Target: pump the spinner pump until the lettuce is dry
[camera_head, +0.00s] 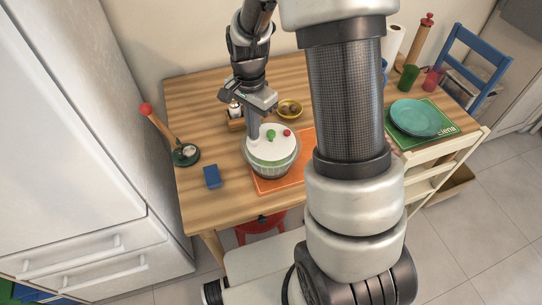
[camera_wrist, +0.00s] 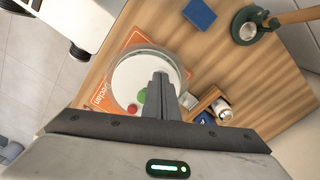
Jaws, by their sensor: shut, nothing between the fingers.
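The salad spinner (camera_head: 270,160) stands on an orange placemat on the wooden table, with a white lid and a clear bowl. A green knob (camera_head: 271,134) and a smaller red knob (camera_head: 287,132) sit on the lid; both also show in the wrist view, green (camera_wrist: 142,96) and red (camera_wrist: 132,108). I cannot tell which is the pump. My gripper (camera_head: 254,138) points down at the lid's left-back part, beside the green knob, with its fingers shut and empty. Whether the tips touch the lid is unclear. In the wrist view the fingers (camera_wrist: 160,80) hide part of the lid. The lettuce is not distinguishable.
A blue block (camera_head: 212,177) and a green holder with a red-ended stick (camera_head: 186,154) are to the left. Teal plates (camera_head: 421,118) lie far right. Bare table lies around the placemat (camera_head: 272,185).

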